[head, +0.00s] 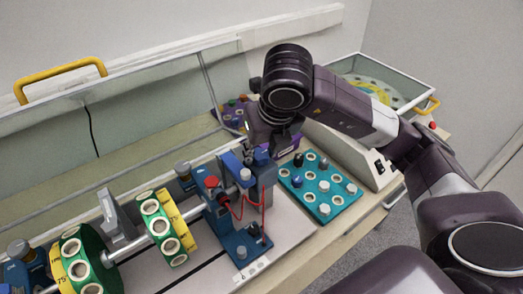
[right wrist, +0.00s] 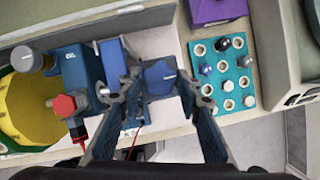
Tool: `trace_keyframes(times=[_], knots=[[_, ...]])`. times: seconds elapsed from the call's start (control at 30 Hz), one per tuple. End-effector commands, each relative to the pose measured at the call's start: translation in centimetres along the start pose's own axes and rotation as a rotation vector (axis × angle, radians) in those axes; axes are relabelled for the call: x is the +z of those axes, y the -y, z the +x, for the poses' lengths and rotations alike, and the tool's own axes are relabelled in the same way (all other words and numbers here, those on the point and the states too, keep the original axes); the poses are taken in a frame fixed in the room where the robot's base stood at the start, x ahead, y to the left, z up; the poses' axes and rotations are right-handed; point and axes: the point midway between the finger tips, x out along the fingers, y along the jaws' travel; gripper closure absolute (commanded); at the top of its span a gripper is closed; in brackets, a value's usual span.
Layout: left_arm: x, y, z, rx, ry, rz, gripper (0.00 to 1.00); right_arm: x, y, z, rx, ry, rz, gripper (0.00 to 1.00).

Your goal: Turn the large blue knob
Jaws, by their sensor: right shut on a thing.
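The large blue knob (right wrist: 160,77) sits on the blue machine block (head: 236,222) and shows in the right wrist view between my fingers. My right gripper (right wrist: 161,84) has one finger on each side of the knob and is shut on it. In the head view my right gripper (head: 273,138) comes down from above onto the right end of the machine, and its wrist and fingers hide much of the knob. My left gripper is in neither view.
A red hexagonal knob (right wrist: 64,105) stands to the left, with red cables (head: 238,205) near it. Green and yellow wheels (head: 160,228) sit on a shaft further left. A teal board (head: 318,187) with several pegs lies to the right. A clear screen (head: 150,100) stands behind.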

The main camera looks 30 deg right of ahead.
Motion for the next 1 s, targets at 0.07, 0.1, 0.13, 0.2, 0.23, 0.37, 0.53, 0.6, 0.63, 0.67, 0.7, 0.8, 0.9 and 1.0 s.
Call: trace_keyframes(times=[0.07, 0.1, 0.13, 0.2, 0.23, 0.37, 0.53, 0.6, 0.63, 0.67, 0.7, 0.8, 0.9, 1.0], knots=[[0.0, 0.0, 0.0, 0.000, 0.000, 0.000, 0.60, 0.2, 0.0, -0.1, 0.001, 0.007, 0.003, 0.66], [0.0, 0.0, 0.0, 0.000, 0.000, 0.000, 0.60, 0.2, 0.0, -0.1, 0.001, 0.007, 0.003, 0.61], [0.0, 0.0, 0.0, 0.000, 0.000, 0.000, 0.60, 0.2, 0.0, -0.1, 0.001, 0.006, 0.002, 0.58], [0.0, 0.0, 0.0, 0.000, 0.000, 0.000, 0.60, 0.2, 0.0, -0.1, 0.001, 0.005, 0.002, 0.51], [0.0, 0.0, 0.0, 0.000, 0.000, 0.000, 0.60, 0.1, 0.0, -0.1, 0.001, 0.004, 0.001, 0.50], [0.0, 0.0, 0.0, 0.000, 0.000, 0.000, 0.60, 0.1, 0.0, -0.1, 0.001, 0.003, 0.001, 0.50], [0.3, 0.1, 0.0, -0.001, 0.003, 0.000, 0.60, 0.1, 0.0, -0.2, 0.001, 0.003, 0.000, 0.50], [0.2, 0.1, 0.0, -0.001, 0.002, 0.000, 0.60, 0.1, 0.0, -0.7, 0.001, 0.004, 0.000, 0.50], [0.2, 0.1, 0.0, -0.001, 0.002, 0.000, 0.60, 0.2, 0.0, -0.9, 0.001, 0.005, 0.001, 0.50], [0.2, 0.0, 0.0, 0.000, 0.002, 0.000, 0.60, 0.2, 0.0, -1.2, 0.001, 0.006, 0.000, 0.50], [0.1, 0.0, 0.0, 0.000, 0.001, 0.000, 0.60, 0.2, 0.0, -1.7, 0.001, 0.007, 0.000, 0.50], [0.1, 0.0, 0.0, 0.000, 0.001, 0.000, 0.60, 0.2, 0.1, -3.1, 0.000, 0.008, 0.000, 0.50], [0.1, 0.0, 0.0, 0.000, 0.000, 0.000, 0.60, 0.3, 0.1, -4.4, 0.000, 0.009, 0.000, 0.50], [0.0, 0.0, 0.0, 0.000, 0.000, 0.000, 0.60, 0.2, 0.1, -5.7, 0.000, 0.009, 0.000, 0.50]])
